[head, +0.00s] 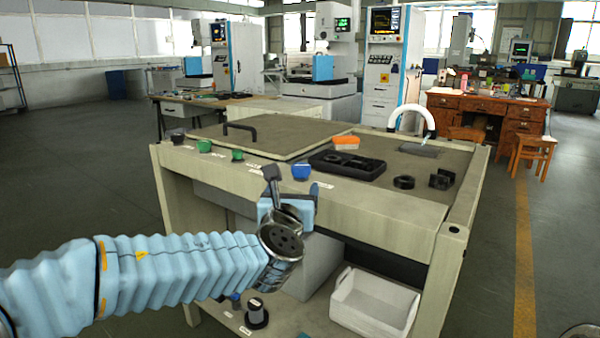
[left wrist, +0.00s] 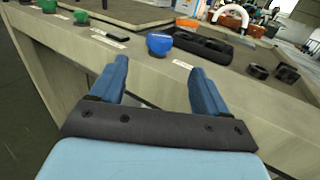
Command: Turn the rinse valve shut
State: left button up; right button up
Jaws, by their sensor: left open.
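A blue knob (head: 301,171) sits at the right end of a row of knobs along the front top edge of the bench. It also shows in the left wrist view (left wrist: 159,43). Its label is too small to read, so I cannot tell for sure that it is the rinse valve. My left gripper (head: 293,184) is just in front of the bench edge, below the blue knob. Its two blue fingers (left wrist: 159,70) are open and empty. In the left wrist view the knob lies beyond the gap between them, apart from both. My right gripper does not show.
Left of the blue knob are two green knobs (head: 238,155) and a black knob (head: 177,138). A white bin (head: 375,304) stands on the lower shelf.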

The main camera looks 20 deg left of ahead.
aim_at(300, 172)
pick_arm(q)
jog(key=w, duration=0.3)
jog(key=w+a+p, duration=0.1)
jog(key=w, duration=0.3)
jog(key=w+p, duration=0.1)
jog(key=w, duration=0.3)
jog(key=shift+a+f, duration=0.1)
jog(key=shift+a, duration=0.25)
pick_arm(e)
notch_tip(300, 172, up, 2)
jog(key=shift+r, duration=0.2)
